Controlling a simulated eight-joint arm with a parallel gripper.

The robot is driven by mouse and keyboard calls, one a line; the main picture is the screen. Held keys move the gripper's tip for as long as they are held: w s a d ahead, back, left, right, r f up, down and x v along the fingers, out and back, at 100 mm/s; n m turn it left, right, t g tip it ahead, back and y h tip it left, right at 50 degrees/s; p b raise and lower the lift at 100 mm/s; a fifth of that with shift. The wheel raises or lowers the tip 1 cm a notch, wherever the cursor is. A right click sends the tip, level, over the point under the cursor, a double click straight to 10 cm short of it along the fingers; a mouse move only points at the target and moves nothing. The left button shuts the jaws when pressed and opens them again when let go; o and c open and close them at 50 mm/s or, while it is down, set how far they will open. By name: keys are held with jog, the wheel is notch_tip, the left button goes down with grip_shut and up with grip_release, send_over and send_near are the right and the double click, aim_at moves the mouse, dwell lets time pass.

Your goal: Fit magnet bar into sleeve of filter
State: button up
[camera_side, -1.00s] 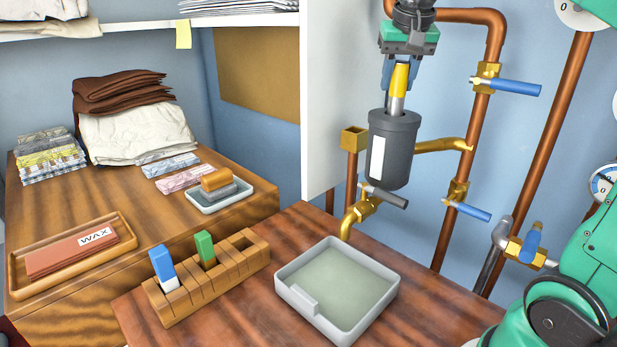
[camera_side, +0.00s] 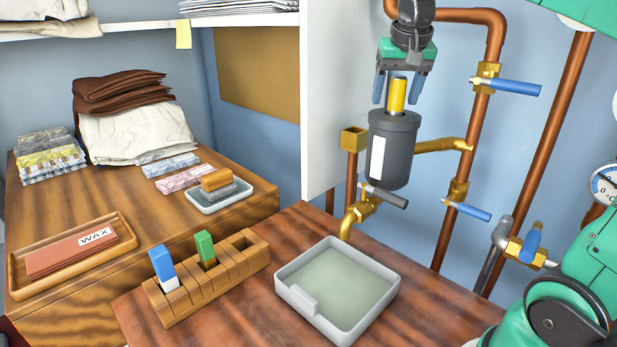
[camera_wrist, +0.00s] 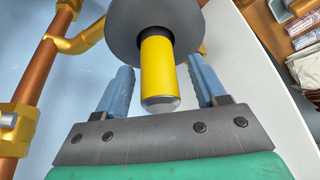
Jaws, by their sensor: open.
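The magnet bar (camera_side: 397,95) has a yellow upper part and stands upright in the top opening of the dark grey filter (camera_side: 393,150); its lower part is hidden inside. In the wrist view, the yellow bar (camera_wrist: 157,70) ends in a grey tip near my gripper, and the filter's round top (camera_wrist: 110,30) surrounds its other end. My gripper (camera_side: 401,92) is above the filter with its blue fingers spread. The fingers stand apart from the bar on both sides, seen also in the wrist view (camera_wrist: 162,88).
Copper pipes with blue-handled valves (camera_side: 512,87) stand right of the filter, and a white panel (camera_side: 330,100) is on its left. Below are a grey tray (camera_side: 290,290) and a wooden rack (camera_side: 215,285) holding a blue-and-white bar and a green bar.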

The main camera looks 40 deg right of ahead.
jog(key=shift+v, duration=3.9)
jog(key=a+f+n+t+y, duration=0.1)
jog(key=a+f+n, duration=0.3)
jog(key=f, duration=0.7)
jog(key=s+a+f+n+t+y, duration=0.1)
jog(key=a+f+n+t+y, duration=0.1)
jog(key=a+f+n, duration=0.3)
jog(key=a+f, duration=0.4)
jog(key=f, duration=0.2)
jog(key=shift+s+a+t, duration=0.2)
jog(key=shift+s+t, duration=0.15)
jog(key=shift+t, duration=0.05)
jog(key=shift+f, duration=0.15)
